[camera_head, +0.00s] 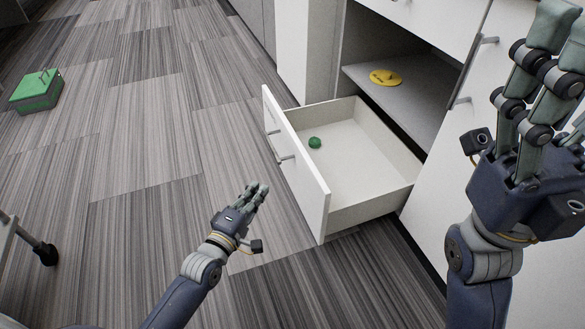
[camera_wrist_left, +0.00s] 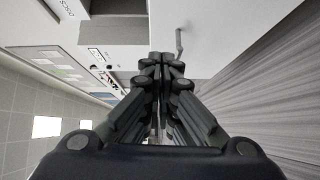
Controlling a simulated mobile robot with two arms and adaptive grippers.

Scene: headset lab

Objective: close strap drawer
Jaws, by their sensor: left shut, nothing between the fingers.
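The open drawer (camera_head: 326,205) is pulled well out of the white cabinet in the head view. Its white front carries a grey bar handle (camera_head: 285,157). A small round green object (camera_head: 315,142) lies inside near the front. My left gripper (camera_head: 262,188) is shut and empty, in front of the drawer front and apart from it. In the left wrist view my left gripper (camera_wrist_left: 162,62) has its fingers together, with a bar handle (camera_wrist_left: 180,40) beyond them on a white panel (camera_wrist_left: 225,35). My right gripper (camera_head: 562,25) is raised at the right; its fingertips are partly cut off.
A green box (camera_head: 36,92) stands on the carpet at the far left. A dark caster wheel (camera_head: 47,254) is at the left edge. The floor before the drawer is clear.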

